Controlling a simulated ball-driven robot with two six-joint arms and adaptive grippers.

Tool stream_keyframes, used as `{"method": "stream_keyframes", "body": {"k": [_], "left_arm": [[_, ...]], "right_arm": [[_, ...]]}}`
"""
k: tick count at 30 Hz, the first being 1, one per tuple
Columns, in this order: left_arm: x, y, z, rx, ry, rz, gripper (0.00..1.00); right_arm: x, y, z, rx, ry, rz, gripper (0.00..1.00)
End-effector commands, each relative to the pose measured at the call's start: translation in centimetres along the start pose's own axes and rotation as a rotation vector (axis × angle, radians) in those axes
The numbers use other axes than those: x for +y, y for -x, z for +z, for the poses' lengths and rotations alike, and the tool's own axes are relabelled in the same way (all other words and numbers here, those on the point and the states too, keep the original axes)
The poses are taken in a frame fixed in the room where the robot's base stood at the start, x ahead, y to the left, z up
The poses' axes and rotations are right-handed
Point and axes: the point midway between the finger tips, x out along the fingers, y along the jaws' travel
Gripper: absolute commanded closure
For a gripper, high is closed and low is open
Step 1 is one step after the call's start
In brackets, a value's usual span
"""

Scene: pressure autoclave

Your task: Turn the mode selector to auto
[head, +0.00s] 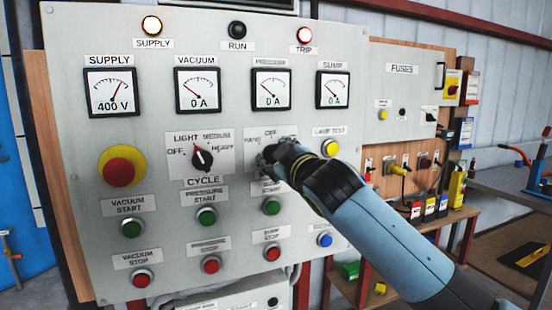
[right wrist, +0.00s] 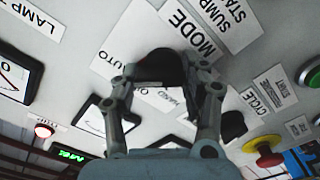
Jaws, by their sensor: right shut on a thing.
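The mode selector sits on the grey control panel (head: 232,115). Its white plate (head: 258,134) shows HAND and OFF at the top; my gripper covers the rest in the head view. My right gripper (head: 268,158) reaches in from the lower right and is at the plate. In the right wrist view the black selector knob (right wrist: 160,66) is between the two fingers of my right gripper (right wrist: 163,82), which are shut on it. The MODE label (right wrist: 186,30) and the AUTO label (right wrist: 112,58) lie beside it. Where the knob points is hard to tell. My left gripper is out of view.
The cycle selector (head: 203,158) is just left of the mode plate. A yellow lamp test button (head: 330,147) is close to my right wrist. Green start buttons (head: 272,206) and red stop buttons (head: 272,252) lie below. A red emergency stop (head: 121,166) is farther left.

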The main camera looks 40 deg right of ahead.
Motion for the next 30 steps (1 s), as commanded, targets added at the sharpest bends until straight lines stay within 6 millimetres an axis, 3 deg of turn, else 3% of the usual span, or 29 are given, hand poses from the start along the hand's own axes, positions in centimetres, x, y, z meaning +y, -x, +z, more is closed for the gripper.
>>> {"method": "stream_keyframes", "body": {"k": [22, 23, 27, 30], "left_arm": [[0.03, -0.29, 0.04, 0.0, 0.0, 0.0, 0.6], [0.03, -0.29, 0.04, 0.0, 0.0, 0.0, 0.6], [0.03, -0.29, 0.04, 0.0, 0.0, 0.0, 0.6], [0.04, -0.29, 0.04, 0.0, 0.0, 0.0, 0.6]], "right_arm": [[0.12, -0.02, -0.04, 0.001, -0.087, 0.002, 0.87], [0.12, -0.02, -0.04, 0.001, -0.087, 0.002, 0.53], [0.09, -0.01, -0.02, 0.001, -0.087, 0.001, 0.34], [0.06, -0.01, 0.0, 0.0, -0.087, 0.001, 0.33]]}}
